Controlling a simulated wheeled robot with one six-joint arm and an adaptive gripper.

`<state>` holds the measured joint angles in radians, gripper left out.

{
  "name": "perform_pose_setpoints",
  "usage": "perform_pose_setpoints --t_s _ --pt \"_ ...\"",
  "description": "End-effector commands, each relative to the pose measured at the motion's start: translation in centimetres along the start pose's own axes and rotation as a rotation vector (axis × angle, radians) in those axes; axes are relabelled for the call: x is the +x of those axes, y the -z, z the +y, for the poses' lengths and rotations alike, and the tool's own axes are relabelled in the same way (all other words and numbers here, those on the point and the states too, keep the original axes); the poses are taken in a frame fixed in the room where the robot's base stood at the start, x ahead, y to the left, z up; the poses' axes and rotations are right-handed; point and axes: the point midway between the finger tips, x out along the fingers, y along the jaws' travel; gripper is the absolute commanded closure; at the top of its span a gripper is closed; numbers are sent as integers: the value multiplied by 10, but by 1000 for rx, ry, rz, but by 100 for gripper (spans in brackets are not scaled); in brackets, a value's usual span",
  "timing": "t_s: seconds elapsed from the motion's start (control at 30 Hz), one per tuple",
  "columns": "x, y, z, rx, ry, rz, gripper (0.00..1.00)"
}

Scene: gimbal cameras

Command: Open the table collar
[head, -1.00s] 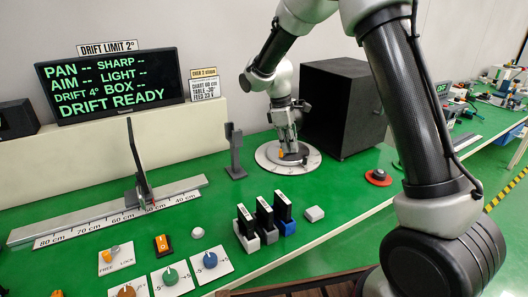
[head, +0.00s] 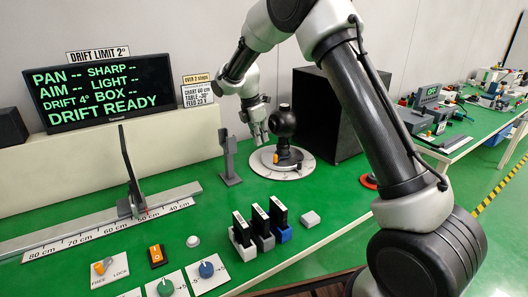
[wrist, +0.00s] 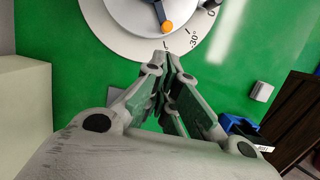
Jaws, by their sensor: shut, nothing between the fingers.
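The round grey-white table (head: 283,170) stands on the green bench in the head view, with a black ball-shaped device (head: 283,122) on top. Its collar shows as a dark lever with an orange tip (head: 277,158) on the near-left side of the table. In the wrist view the orange tip (wrist: 167,27) lies just beyond my fingertips, beside the rim scale with a 30° mark. My gripper (head: 261,142) is shut and empty, above the left part of the table. It also shows in the wrist view (wrist: 165,62), with a small gap between fingertips and orange tip. Whether they touch anything is unclear.
A grey upright post (head: 230,165) stands left of the table, and a large black box (head: 325,115) behind it on the right. Three black-topped blocks (head: 261,225) and a FREE/LOCK switch (head: 103,266) are nearer. A screen (head: 105,92) reads DRIFT READY.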

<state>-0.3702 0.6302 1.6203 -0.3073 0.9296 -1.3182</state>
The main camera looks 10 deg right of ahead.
Motion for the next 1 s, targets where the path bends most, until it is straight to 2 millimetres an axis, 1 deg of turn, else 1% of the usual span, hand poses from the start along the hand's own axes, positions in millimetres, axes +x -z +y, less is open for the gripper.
perform_pose_setpoints --t_s 0.17,0.3,0.4,0.5,0.6,0.7,1.0 --pt "27 0 -1 0 4 0 100" --pt "54 0 -1 0 5 0 100" --pt "70 0 -1 1 4 0 100" --pt "83 0 0 2 2 0 100" --pt "91 0 -1 1 2 0 100" --pt "95 0 0 1 1 1 100" --pt "95 0 0 1 0 0 100"
